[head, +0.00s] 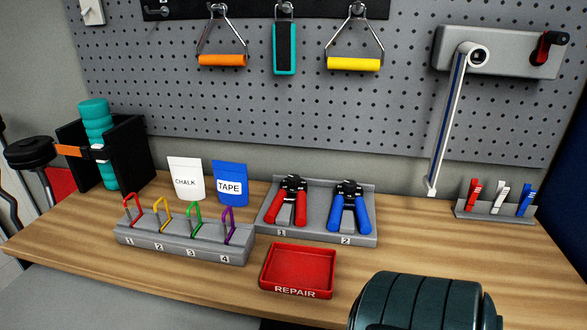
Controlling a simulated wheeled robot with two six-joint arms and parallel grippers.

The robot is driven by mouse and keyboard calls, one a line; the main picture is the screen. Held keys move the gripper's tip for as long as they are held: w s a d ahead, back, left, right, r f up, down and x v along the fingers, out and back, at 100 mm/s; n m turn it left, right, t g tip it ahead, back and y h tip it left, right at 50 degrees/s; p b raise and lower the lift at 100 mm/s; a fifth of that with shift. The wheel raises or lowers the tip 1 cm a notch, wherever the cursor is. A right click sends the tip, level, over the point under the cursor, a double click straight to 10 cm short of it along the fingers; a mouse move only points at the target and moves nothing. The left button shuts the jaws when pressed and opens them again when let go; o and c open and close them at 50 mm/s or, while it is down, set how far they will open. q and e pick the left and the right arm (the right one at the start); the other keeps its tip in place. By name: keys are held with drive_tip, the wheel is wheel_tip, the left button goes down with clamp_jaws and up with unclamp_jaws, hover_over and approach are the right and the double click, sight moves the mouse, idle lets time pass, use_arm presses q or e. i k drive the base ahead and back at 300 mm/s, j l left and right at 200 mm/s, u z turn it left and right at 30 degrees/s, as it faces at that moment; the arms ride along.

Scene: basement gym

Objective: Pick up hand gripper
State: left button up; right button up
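Two hand grippers lie side by side in a grey holder (316,235) on the wooden bench. The red-handled hand gripper (287,204) is at the slot marked 1. The blue-handled hand gripper (349,209) is at the slot marked 2. Both have black tops at the back and handles spread toward the front. Neither of my grippers is in view, so nothing shows as held.
A red REPAIR tray (298,267) sits empty in front of the holder. A numbered rack (185,243) with coloured carabiners stands left, chalk (186,181) and tape (230,186) pouches behind it. A dark ribbed shape, unclear what, covers the front right.

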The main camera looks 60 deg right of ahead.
sight(298, 193)
drive_tip(key=j+z, duration=0.1)
drive_tip(key=z, duration=1.7)
drive_tip(key=k+l, duration=0.05)
drive_tip(key=l, duration=0.05)
